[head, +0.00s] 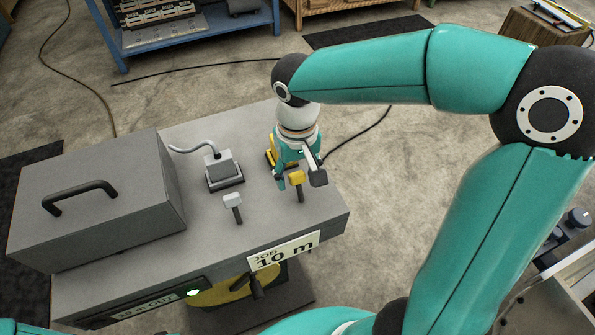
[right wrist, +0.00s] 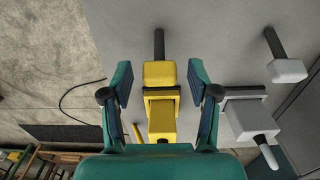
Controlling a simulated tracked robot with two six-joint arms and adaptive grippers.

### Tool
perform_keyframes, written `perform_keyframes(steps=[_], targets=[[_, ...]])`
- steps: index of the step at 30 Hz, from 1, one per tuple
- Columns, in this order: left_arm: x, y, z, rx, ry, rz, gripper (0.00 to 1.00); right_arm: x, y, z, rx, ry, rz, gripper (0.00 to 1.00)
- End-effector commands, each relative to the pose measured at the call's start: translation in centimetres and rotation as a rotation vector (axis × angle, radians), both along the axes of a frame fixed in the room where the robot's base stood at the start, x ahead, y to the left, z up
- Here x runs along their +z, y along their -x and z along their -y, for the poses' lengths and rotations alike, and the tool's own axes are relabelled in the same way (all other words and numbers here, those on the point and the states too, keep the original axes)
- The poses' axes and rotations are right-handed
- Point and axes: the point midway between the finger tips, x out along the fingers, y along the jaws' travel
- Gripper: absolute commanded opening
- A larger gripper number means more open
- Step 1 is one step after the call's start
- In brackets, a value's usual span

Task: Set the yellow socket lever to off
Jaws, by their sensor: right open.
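The yellow lever (head: 296,177) has a yellow block-shaped knob on a dark stem and stands on the grey box top near its right edge. In the right wrist view its knob (right wrist: 159,75) is between my fingers, with a gap visible on each side. My right gripper (head: 299,181) is open around the knob; it also shows in the right wrist view (right wrist: 159,84). The yellow socket (head: 270,157) sits just behind the lever, partly hidden by my gripper in the head view. It shows more clearly in the right wrist view (right wrist: 162,122). My left gripper is not in view.
A light grey lever (head: 233,202) stands left of the yellow one, before a grey socket (head: 223,172) with a cabled plug. A grey lidded case (head: 95,200) with a black handle fills the left of the box top. A "JOB 10 m" label (head: 284,250) is on the front.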

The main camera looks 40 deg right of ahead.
Motion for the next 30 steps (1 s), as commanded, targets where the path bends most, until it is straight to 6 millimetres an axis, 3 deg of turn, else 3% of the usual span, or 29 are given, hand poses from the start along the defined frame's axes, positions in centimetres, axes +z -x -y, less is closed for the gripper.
perform_keyframes(steps=[6,15,17,30], targets=[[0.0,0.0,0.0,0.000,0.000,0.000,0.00,0.0,0.0,0.0,0.000,0.000,0.000,0.57],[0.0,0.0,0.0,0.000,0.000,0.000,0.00,0.0,0.0,0.0,0.000,0.000,0.000,0.07],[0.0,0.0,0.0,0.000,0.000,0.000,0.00,0.0,0.0,0.0,0.000,0.000,0.000,0.00],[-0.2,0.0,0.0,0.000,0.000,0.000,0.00,0.0,-1.0,-0.5,0.015,0.005,0.019,0.00]])
